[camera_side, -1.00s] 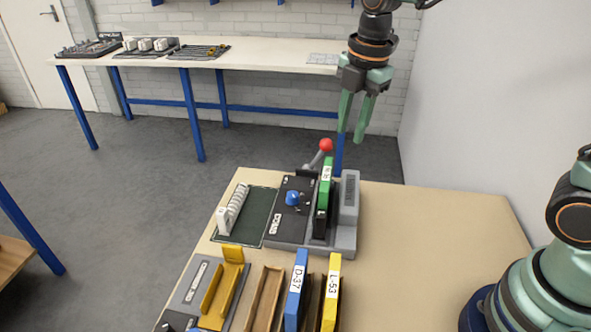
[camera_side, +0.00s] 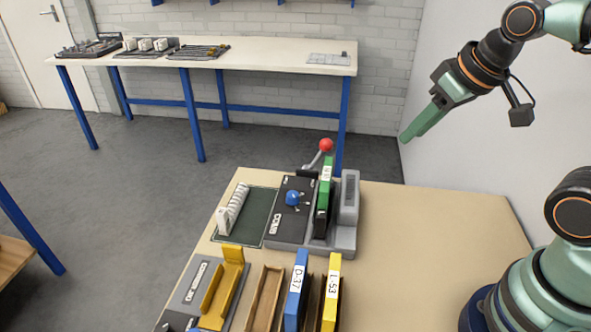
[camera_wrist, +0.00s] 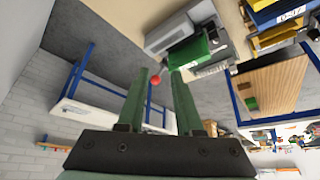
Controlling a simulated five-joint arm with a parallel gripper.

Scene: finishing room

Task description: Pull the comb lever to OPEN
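The lever has a red ball knob (camera_side: 326,145) on a grey arm and leans up and to the right at the back of a black-and-grey machine (camera_side: 285,232). The lever's OPEN mark cannot be read. My gripper (camera_side: 403,138) is in the air, well to the right of and apart from the red knob, with its fingers tilted down and left. In the wrist view my gripper (camera_wrist: 163,75) has its two green fingers apart with nothing between them. The red knob (camera_wrist: 155,80) shows beyond the fingers there.
A green block (camera_side: 325,185) stands on the machine beside the lever, with a blue dial (camera_side: 292,198) left of it. A white comb-like strip (camera_side: 233,208) lies further left. Blue (camera_side: 296,290) and yellow (camera_side: 331,292) binders stand in front. The table (camera_side: 440,245) is clear on the right.

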